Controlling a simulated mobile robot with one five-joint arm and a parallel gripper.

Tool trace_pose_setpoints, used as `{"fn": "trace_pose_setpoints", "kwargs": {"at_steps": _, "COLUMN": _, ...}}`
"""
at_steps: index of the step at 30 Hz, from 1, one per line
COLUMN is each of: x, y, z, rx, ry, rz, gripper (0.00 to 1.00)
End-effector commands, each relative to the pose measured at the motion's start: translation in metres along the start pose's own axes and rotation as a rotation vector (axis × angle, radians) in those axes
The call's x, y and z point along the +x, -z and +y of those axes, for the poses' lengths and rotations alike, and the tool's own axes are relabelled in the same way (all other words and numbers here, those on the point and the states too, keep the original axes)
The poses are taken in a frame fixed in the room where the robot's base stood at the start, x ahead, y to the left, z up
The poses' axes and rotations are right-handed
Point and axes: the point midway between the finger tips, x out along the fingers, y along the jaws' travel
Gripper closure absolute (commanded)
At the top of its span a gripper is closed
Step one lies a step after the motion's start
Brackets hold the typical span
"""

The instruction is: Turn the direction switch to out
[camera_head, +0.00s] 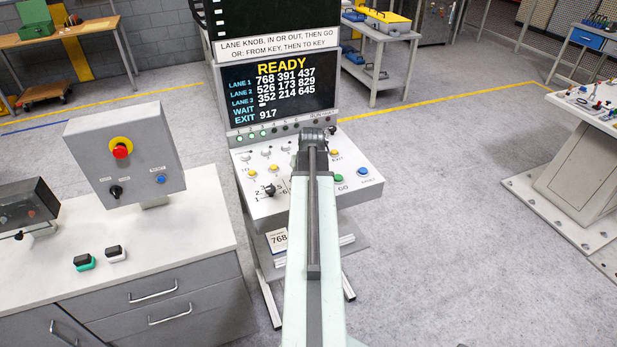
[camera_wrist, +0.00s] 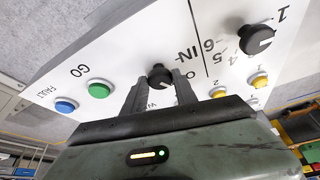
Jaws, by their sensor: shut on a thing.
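The direction switch (camera_wrist: 160,76) is a black round knob on the white sloped panel (camera_wrist: 120,62) in the wrist view. The word IN stands beside it, and part of another label shows close to it, mostly covered by a finger. My gripper (camera_wrist: 159,86) has its two grey fingers on either side of this knob, shut on it. I cannot tell clearly which way its pointer faces. In the head view my arm reaches over the console and hides the switch. The screen (camera_head: 282,90) there reads READY.
A black lane knob (camera_wrist: 256,39) with numbers stands beside the switch. Green (camera_wrist: 100,88) and blue (camera_wrist: 66,105) buttons and several yellow ones are on the same panel. A bench with a grey emergency-stop box (camera_head: 125,150) stands left of the console.

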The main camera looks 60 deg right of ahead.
Motion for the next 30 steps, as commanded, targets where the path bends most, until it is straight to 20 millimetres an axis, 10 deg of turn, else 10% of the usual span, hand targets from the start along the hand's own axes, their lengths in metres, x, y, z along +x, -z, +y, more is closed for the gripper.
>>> {"fn": "trace_pose_setpoints", "kwargs": {"at_steps": 17, "x": 0.0, "y": 0.0004, "z": 0.0017, "rx": 0.032, "ry": -0.016, "rz": 0.001, "gripper": 1.0}}
{"fn": "trace_pose_setpoints", "kwargs": {"at_steps": 18, "x": 0.0, "y": 0.0004, "z": 0.0017, "rx": 0.032, "ry": -0.016, "rz": 0.001, "gripper": 0.6}}
{"fn": "trace_pose_setpoints", "kwargs": {"at_steps": 20, "x": 0.0001, "y": 0.0004, "z": 0.0016, "rx": 0.032, "ry": -0.016, "rz": 0.001, "gripper": 0.45}}
{"fn": "trace_pose_setpoints", "kwargs": {"at_steps": 30, "x": -0.0016, "y": 0.0003, "z": 0.0007, "rx": 0.031, "ry": -0.014, "rz": 0.0, "gripper": 0.45}}
